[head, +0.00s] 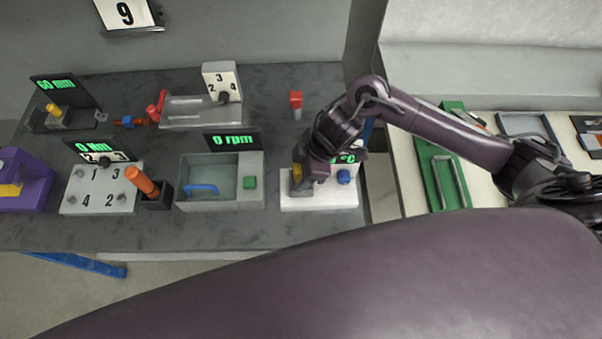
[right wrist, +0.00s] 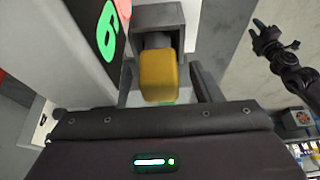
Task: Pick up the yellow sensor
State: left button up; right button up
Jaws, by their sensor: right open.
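The yellow sensor (right wrist: 158,76) is a rounded yellow block in front of a grey square holder (right wrist: 174,14). In the head view its yellow (head: 298,172) shows only in part beside my right gripper (head: 304,187), over the white temperature station (head: 320,202). In the right wrist view the fingers of my right gripper (right wrist: 167,84) stand apart on both sides of the sensor. I cannot tell whether they touch it. In that view what looks like my left gripper (right wrist: 270,38) is small at the upper right; its jaws are unclear.
A blue knob (head: 343,177) is on the white station, right of my gripper. A grey basin (head: 218,178) with a blue handle and green button is to the left. A red-topped post (head: 296,102) stands behind. A green tray (head: 440,170) lies on the right counter.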

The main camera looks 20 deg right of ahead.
jog(key=c, duration=1.1)
jog(key=shift+c, duration=0.2)
jog(key=shift+r, duration=0.15)
